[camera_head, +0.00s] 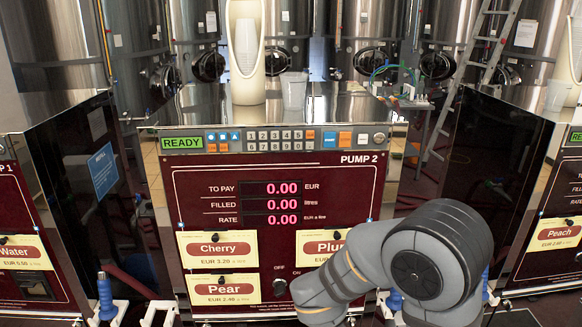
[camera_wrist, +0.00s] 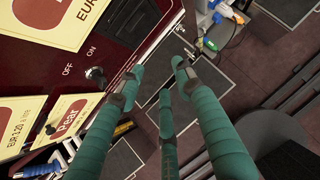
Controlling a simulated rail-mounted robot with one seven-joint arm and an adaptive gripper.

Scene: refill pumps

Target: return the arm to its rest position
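My arm (camera_head: 425,265) is dark grey and bent in front of Pump 2 (camera_head: 280,190) in the head view. It hides part of the Plum label (camera_head: 318,247). Its far end runs out of the bottom of that view, so the gripper is not seen there. In the wrist view, my gripper (camera_wrist: 158,74) has green-wrapped fingers spread apart, with nothing between them. The fingers point along the pump's front, near the OFF/ON switch (camera_wrist: 97,74), and appear apart from it. The switch also shows in the head view (camera_head: 280,287).
Pump 2's READY display (camera_head: 183,143) is lit, and its three readouts show 0.00. A white dispenser (camera_head: 245,55) and a clear cup (camera_head: 294,90) stand on top. Neighbouring pumps stand left (camera_head: 60,190) and right (camera_head: 545,200). Nozzles (camera_head: 105,297) line the lower front.

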